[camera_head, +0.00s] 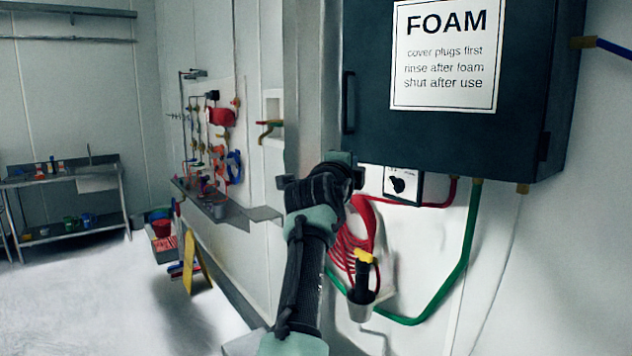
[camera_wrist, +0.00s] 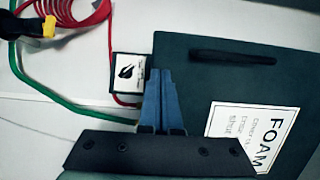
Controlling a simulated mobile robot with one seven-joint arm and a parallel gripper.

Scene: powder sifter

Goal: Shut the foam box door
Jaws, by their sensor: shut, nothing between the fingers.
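The foam box (camera_head: 565,100) is a dark wall cabinet at the upper right of the head view. Its door (camera_head: 370,120) carries a white FOAM sign and a black handle (camera_head: 348,102) at its left edge. The door looks flush with the box, with no clear gap visible. In the wrist view the door (camera_wrist: 190,80) fills the right side, with the handle (camera_wrist: 245,57) near its top. My gripper (camera_wrist: 158,75) is shut and empty, its blue fingers by the door's bottom edge. In the head view the fingertips are hidden behind my wrist at the box's lower left corner.
Below the box are a switch box (camera_head: 402,185), a coiled red hose (camera_head: 350,245), a green hose (camera_head: 460,262) and a holder with a yellow-topped black nozzle (camera_head: 362,275). A metal shelf (camera_head: 225,208) projects from the wall at left. Floor at left is mostly clear.

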